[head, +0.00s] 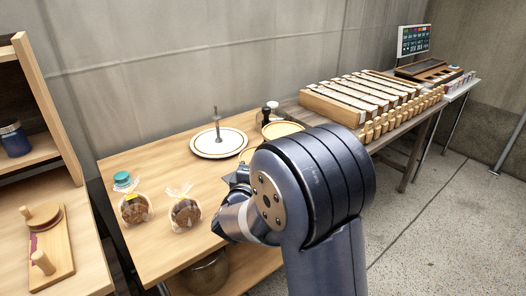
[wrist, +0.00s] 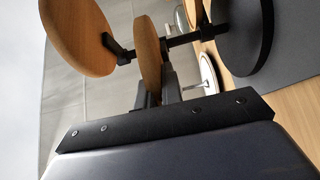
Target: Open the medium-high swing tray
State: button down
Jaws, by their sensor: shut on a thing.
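The swing-tray stand shows sideways in the wrist view. It has round wooden trays on black arms along a black post and a round black base (wrist: 247,35). The highest tray (wrist: 72,35) is at the left, farthest from the base. The medium-high swing tray (wrist: 149,52) is in the middle, seen nearly edge-on. A lower tray (wrist: 193,12) is partly cut off at the top. My gripper (wrist: 160,92) is shut on the edge of the medium-high tray; the exact contact is partly hidden. In the head view my arm hides the gripper tips and most of the stand.
A white plate with a central post (head: 216,148) stands on the wooden table (head: 165,158) near the wall. A wooden box-like row (head: 330,106) stands at the right.

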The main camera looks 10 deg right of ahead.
jog(key=shift+w+a+r+m+g+h+p, duration=0.1)
jog(key=shift+w+a+m+g+h+p, duration=0.15)
jog(key=shift+a+m+g+h+p, duration=0.45)
jog(key=shift+w+a+m+g+h+p, duration=0.2)
jog(key=shift+h+p, duration=0.3)
jog(key=shift+p, duration=0.6)
jog(key=shift+w+a+r+m+g+h+p, duration=0.1)
jog(key=shift+w+a+m+g+h+p, duration=0.2)
jog(key=shift+h+p, duration=0.45)
jog(key=shift+w+a+f+m+g+h+p, duration=0.2)
jog(key=shift+w+a+m+g+h+p, duration=0.25)
jog(key=shift+m+g+h+p, duration=0.55)
jog(key=shift+t+y, duration=0.35)
jog(key=shift+t, duration=0.05)
jog(key=c, duration=1.6)
grip_release()
jog(key=shift+o, duration=0.2)
jog(key=v, duration=1)
jog(key=shift+s+a+p, duration=0.2)
jog(key=shift+a+p, duration=0.1)
jog(key=shift+p, duration=0.05)
